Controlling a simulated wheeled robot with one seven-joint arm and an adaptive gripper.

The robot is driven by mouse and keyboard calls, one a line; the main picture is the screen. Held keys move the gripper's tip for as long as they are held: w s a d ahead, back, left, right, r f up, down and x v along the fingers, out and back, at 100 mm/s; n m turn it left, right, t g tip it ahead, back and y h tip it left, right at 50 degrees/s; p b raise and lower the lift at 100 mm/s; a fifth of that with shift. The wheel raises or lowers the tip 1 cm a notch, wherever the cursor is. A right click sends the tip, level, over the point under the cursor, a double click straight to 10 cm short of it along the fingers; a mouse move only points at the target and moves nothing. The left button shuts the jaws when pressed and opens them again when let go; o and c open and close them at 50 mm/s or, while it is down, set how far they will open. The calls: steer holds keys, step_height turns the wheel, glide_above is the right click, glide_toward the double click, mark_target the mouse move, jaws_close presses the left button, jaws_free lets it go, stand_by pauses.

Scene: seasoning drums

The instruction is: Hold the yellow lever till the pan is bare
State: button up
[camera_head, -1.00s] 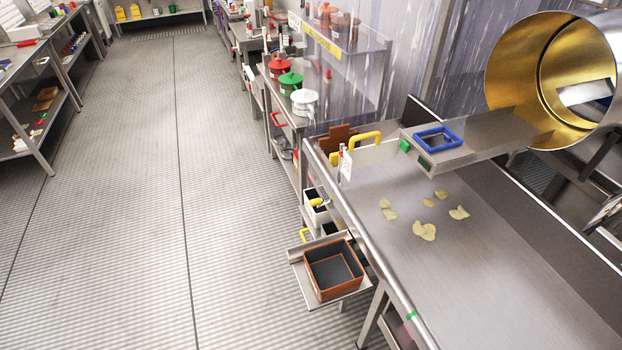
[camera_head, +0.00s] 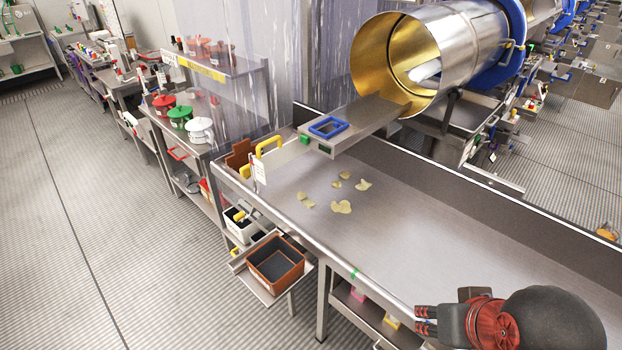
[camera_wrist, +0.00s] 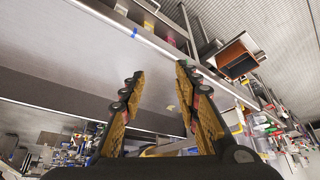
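A yellow lever-like handle (camera_head: 268,146) stands at the far left corner of the steel table. A smaller yellow-tipped part (camera_head: 239,216) shows by a white bin below the table edge; I cannot tell which is the task's lever. A steel pan or chute (camera_head: 365,115) runs from the gold-lined drum (camera_head: 385,65) out over the table. Several pale yellow chips (camera_head: 341,207) lie on the table surface (camera_head: 420,220). My gripper (camera_head: 425,320) is at the near right, far from both yellow parts. In the wrist view my gripper (camera_wrist: 158,78) is open and empty.
A brown-rimmed dark box (camera_head: 276,268) sits on a small shelf off the table's left side. Pots with red, green and white lids (camera_head: 180,118) stand on a bench at the left. A blue frame (camera_head: 328,127) lies on the chute. The floor (camera_head: 60,230) at left is clear.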

stand_by(0.4)
steer(key=c, duration=0.4)
